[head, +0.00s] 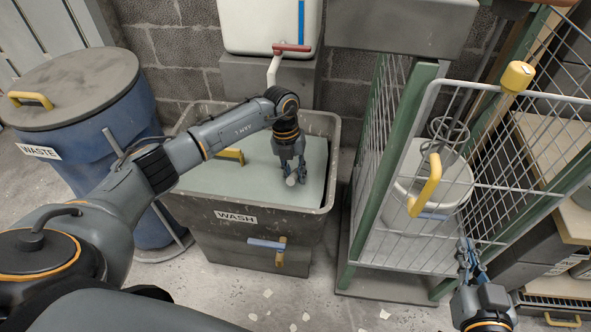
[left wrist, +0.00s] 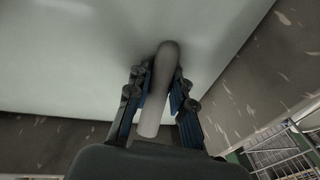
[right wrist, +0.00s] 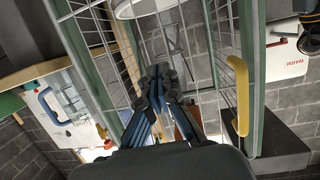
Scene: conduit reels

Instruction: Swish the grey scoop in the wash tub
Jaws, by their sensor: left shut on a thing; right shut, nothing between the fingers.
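The wash tub (head: 330,190) is a grey-brown bin labelled WASH, filled with pale green-grey liquid (head: 315,172). My left gripper (head: 291,177) points down over the right half of the tub, close to the liquid. It is shut on the grey scoop, whose rounded grey handle (left wrist: 160,95) shows between the fingers in the left wrist view. The handle end (head: 291,181) also shows in the head view. The scoop's bowl cannot be made out. My right gripper (head: 467,258) is shut and empty in front of the wire cage; it also shows in the right wrist view (left wrist: 160,100).
A blue waste barrel (head: 95,130) stands left of the tub. A white tank (head: 270,25) with a red-handled tap (head: 290,48) is behind it. A wire cage (head: 400,240) holding a white bucket (head: 450,185) stands close on the right. A yellow handle (head: 230,155) shows at the tub.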

